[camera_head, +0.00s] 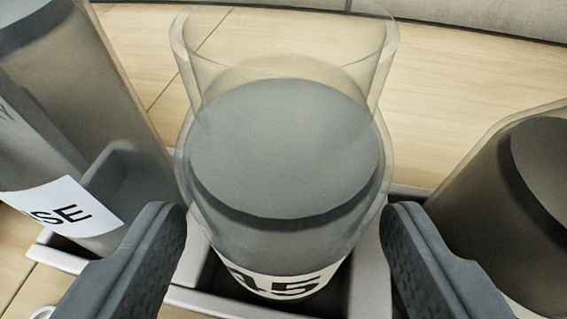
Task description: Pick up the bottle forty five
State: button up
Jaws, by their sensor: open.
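The bottle (285,150) stands upright in the middle of the camera_head view, clear-walled with a grey disc-like surface inside. A white label (283,284) low on its front shows dark figures that look like "45", the first one partly cut off. Its base sits in a grey holder (367,285). My gripper (285,225) is open, with one dark ridged finger at the lower left of the bottle and one at the lower right. Gaps show between the fingers and the bottle in the picture. Nothing is held.
A clear container (70,90) with a label reading "SE" stands close on the left, in a grey slot. Another dark-filled clear container (515,200) stands close on the right. The wooden surface (450,100) behind is bare, with a grey wall (480,18) at the back.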

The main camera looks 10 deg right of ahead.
jog(key=shift+x, duration=1.8)
jog(key=c, duration=1)
jog(key=shift+c, duration=0.2)
jog(key=shift+r, duration=0.15)
notch_tip(320, 180, up, 18)
